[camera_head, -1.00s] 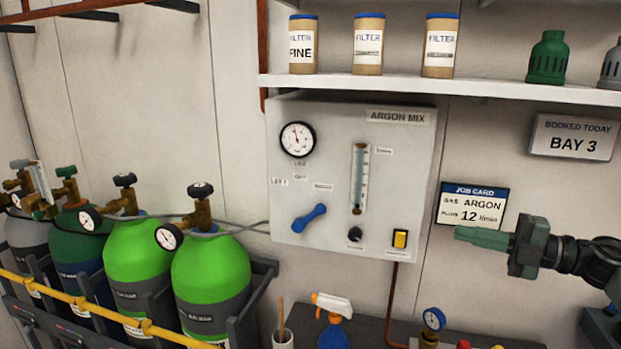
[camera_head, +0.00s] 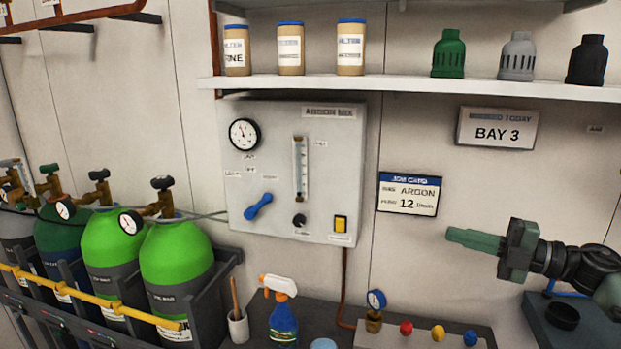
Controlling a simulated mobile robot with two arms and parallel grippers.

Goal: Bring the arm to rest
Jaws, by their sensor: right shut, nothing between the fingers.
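My right gripper (camera_head: 470,238) comes in from the right on its dark arm. Its green fingers are shut with nothing between them, and they point left. It hangs in the air below the BAY 3 sign and to the right of the job card (camera_head: 409,194), apart from both. The argon mix panel (camera_head: 345,140) is on the wall further left, with a gauge, a flow tube, a blue lever (camera_head: 258,206) slanted up to the right, a black knob and a yellow switch. My left gripper is not in view.
Gas cylinders (camera_head: 178,262) stand in a rack at the left behind a yellow rail (camera_head: 92,297). A shelf (camera_head: 420,88) above holds filter cans and several nozzle-like cups. Below are a spray bottle (camera_head: 282,318), a small gauge (camera_head: 376,299) and coloured knobs. The wall around the gripper is clear.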

